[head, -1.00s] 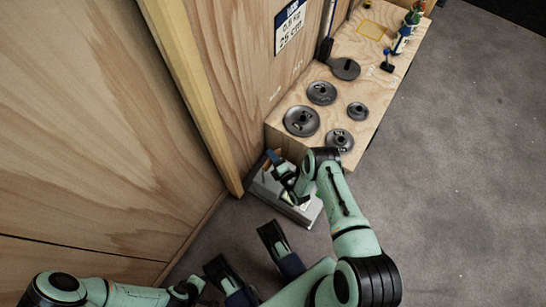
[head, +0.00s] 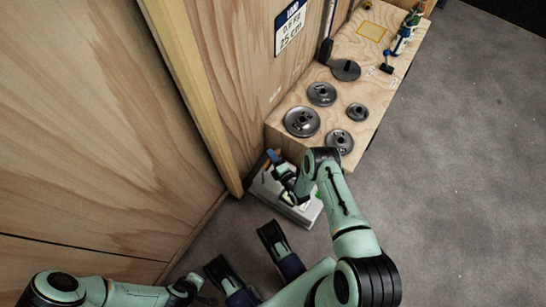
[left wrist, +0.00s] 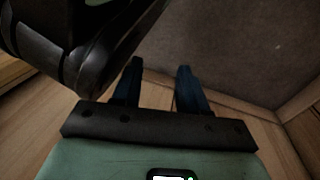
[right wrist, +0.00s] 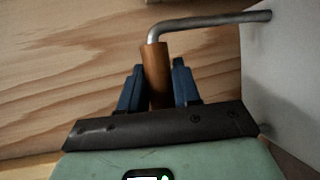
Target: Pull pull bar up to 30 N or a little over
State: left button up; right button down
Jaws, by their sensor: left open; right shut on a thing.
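The pull bar (right wrist: 157,72) shows in the right wrist view as an orange-brown grip on a bent grey metal rod. The rod runs right to a pale grey surface. My right gripper (right wrist: 158,68) is shut on the grip, a finger on each side. In the head view my right gripper (head: 278,167) is at the grey box (head: 302,212) on the floor; the arm hides part of the box. No force reading is legible. My left gripper (left wrist: 160,68) is open and empty in the left wrist view, fingers apart.
A low wooden bench (head: 372,108) beside the box carries several round dark weights (head: 301,121). A wooden wall with a sign (head: 290,26) stands behind, with a pale post (head: 190,90) at its left. The grey carpet (head: 460,170) is clear at right.

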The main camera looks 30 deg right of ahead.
pick_arm(q)
jog(key=shift+w+d+r+t+p, duration=0.1)
jog(key=shift+w+r+t+p, duration=0.2)
jog(key=shift+w+r, duration=0.3)
pick_arm(e)
jog(key=shift+r, duration=0.5)
pick_arm(q)
jog(key=shift+f, duration=0.15)
pick_arm(e)
jog(key=shift+f+b, duration=1.7)
jog(key=shift+f, duration=0.45)
pick_arm(q)
jog(key=x, duration=0.3)
jog(key=shift+a, duration=0.25)
pick_arm(e)
jog(key=c, duration=0.7)
grip_release()
pick_arm(q)
jog(key=shift+s, duration=0.1)
